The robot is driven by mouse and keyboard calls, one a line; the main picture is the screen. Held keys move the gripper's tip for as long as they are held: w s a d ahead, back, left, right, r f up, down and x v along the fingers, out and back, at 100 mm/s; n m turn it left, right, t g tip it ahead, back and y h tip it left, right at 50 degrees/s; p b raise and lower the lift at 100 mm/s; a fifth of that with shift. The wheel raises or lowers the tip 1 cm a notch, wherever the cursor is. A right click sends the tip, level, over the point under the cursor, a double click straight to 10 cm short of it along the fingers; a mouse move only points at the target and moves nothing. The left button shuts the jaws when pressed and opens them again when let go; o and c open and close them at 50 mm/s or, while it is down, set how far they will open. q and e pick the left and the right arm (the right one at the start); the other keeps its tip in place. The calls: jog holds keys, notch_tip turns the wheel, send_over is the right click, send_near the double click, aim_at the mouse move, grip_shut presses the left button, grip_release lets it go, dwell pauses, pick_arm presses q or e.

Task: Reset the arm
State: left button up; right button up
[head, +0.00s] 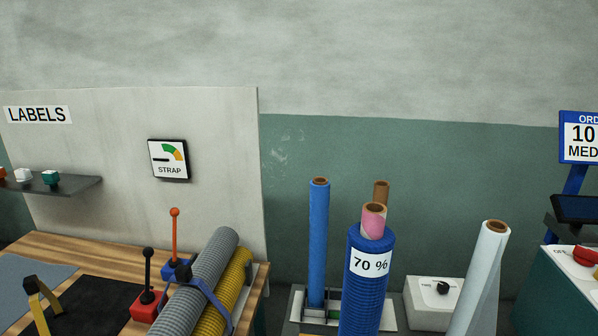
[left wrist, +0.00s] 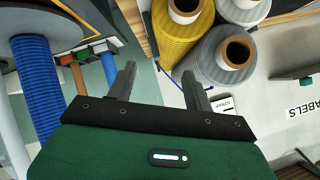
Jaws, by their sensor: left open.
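The ends of a yellow roll (left wrist: 174,36) and grey rolls (left wrist: 222,58) lie just beyond the fingertips, and I see no contact. Neither of my arms can be made out in the head view. My right gripper is in neither view.
In the head view, a wooden bench (head: 90,262) holds a grey roll (head: 200,285), a yellow roll (head: 228,290) and red-based and blue-based levers. A blue netting roll (head: 368,290) marked 70 % stands centre right, near a slim blue roll (head: 318,240) and a pale roll (head: 480,280).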

pick_arm(q)
jog(key=s+f+n+g, duration=0.2)
jog(key=s+f+g, duration=0.25)
jog(key=s, duration=0.35)
jog(key=s+f+n+g, duration=0.1)
jog(key=s+f+g, duration=0.3)
jog(key=s+f, duration=0.3)
notch_tip(320, 180, down, 25)
jog(key=s+p, duration=0.2)
jog(key=p, duration=0.1)
jog(key=s+a+f+g+p, duration=0.1)
jog(key=s+a+f, duration=0.1)
jog(key=s+f, duration=0.7)
jog(key=s+a+f+g+p, duration=0.1)
jog(key=s+a+f, duration=0.1)
jog(key=s+f, duration=0.6)
jog(key=shift+s+f, duration=0.4)
jog(key=shift+s, duration=0.7)
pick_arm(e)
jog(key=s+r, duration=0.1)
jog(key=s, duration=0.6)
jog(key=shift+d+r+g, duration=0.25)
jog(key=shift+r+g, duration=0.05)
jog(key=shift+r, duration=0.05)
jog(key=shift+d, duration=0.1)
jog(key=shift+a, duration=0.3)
